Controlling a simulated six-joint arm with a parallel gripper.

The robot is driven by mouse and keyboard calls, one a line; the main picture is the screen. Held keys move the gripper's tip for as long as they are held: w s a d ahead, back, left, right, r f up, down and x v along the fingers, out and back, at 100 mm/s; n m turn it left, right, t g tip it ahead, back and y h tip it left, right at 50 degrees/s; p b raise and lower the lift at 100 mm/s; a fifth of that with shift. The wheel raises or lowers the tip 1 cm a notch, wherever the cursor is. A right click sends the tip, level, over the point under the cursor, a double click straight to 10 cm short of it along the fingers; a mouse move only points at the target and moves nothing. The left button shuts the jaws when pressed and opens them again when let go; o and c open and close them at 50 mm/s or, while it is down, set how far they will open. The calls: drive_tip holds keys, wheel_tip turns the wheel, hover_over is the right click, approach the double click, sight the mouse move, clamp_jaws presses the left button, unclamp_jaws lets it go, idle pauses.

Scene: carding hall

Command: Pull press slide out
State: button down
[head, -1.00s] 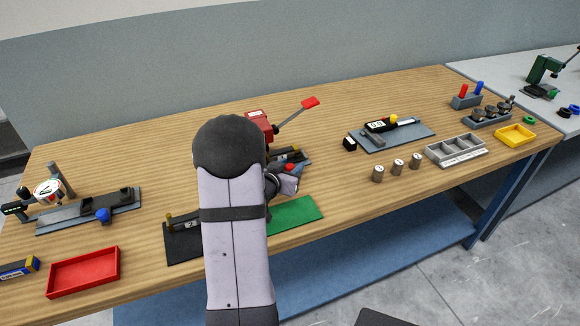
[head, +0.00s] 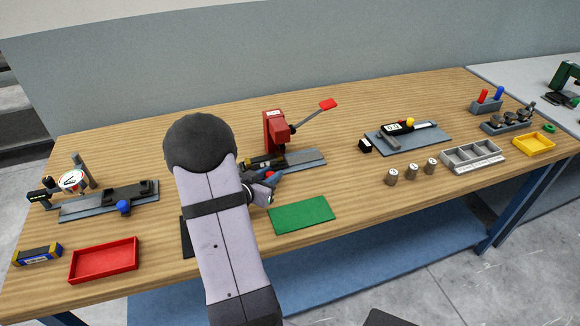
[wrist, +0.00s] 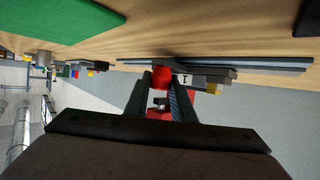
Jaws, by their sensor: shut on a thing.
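The press (head: 274,132) is red, with a lever ending in a red grip, and stands on a grey base plate (head: 308,158) in the middle of the bench. A dark slide (head: 262,161) with yellowish parts lies low at its front left. A red knob (head: 271,174) is by the slide's near side. My gripper (head: 266,185) is at this knob. In the wrist view the red knob (wrist: 161,77) sits between the fingers of my gripper (wrist: 160,88), which are shut on it. A label "1" shows beside it. My arm hides part of the area left of the press.
A green mat (head: 302,215) lies just in front of the press. Three grey cylinders (head: 412,172) and a grey divided tray (head: 472,155) are to the right. A red tray (head: 104,260) and a gauge fixture (head: 105,200) are at left. Bare wood lies between these.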

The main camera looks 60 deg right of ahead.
drive_tip(key=w+a+p, duration=0.1)
drive_tip(key=w+a, duration=0.3)
drive_tip(key=shift+w+a, duration=0.25)
drive_tip(key=shift+w, duration=0.05)
drive_tip(key=c, duration=1.5)
unclamp_jaws()
drive_tip(key=shift+w+a, duration=0.1)
drive_tip(key=shift+a, duration=0.05)
drive_tip(key=shift+v, duration=3.65)
